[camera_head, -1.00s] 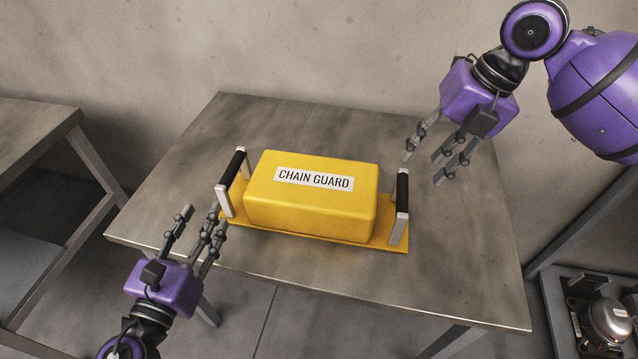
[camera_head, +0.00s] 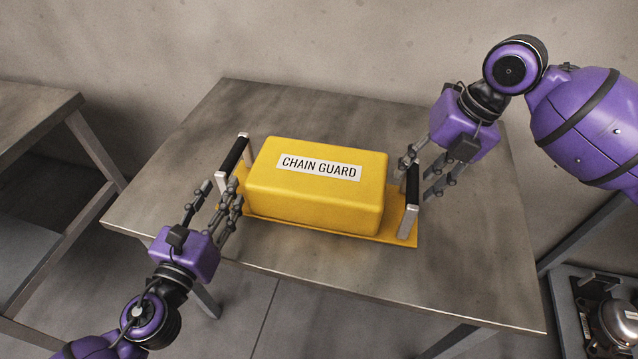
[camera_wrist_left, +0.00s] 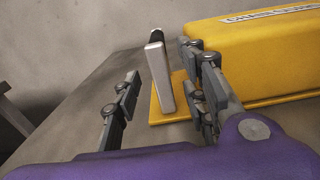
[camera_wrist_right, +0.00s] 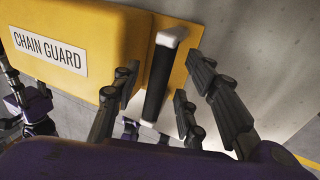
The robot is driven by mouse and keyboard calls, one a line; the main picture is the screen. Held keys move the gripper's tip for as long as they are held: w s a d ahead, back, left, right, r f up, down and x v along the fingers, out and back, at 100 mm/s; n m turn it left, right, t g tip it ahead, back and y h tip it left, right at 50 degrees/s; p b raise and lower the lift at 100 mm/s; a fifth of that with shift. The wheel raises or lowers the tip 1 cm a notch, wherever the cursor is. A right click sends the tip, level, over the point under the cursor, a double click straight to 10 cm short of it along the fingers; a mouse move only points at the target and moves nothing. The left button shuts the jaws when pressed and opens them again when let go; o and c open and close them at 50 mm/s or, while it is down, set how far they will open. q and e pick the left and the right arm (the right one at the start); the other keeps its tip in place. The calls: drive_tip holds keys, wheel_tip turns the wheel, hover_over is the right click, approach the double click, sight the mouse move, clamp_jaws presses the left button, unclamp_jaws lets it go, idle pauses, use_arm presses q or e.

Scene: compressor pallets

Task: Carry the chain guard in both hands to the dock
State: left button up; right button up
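The yellow chain guard (camera_head: 315,205) sits on the metal table, its label facing up. It has a black-gripped handle with pale posts at each end. My left gripper (camera_head: 215,195) is open at the left handle (camera_head: 233,157). In the left wrist view that handle (camera_wrist_left: 160,75) stands between the spread fingers. My right gripper (camera_head: 420,170) is open at the right handle (camera_head: 410,200). In the right wrist view the handle (camera_wrist_right: 158,85) lies between the open fingers. Neither gripper is closed on a handle. The dock cannot be made out.
The table (camera_head: 300,110) is bare around the guard. Another table (camera_head: 35,120) stands at the left with a gap between. A low shelf or pallet with a metal compressor (camera_head: 615,318) is at the lower right. A wall rises behind.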

use_arm(q)
drive_tip(key=shift+x, duration=1.35)
use_arm(e)
drive_tip(key=shift+x, duration=1.3)
use_arm(q)
drive_tip(key=shift+c, duration=0.3)
use_arm(e)
drive_tip(key=shift+c, duration=0.4)
use_arm(q)
clamp_jaws()
use_arm(e)
clamp_jaws()
drive_tip(key=shift+r, duration=0.1)
use_arm(q)
drive_tip(key=shift+d, duration=0.1)
use_arm(e)
drive_tip(key=shift+a, duration=0.15)
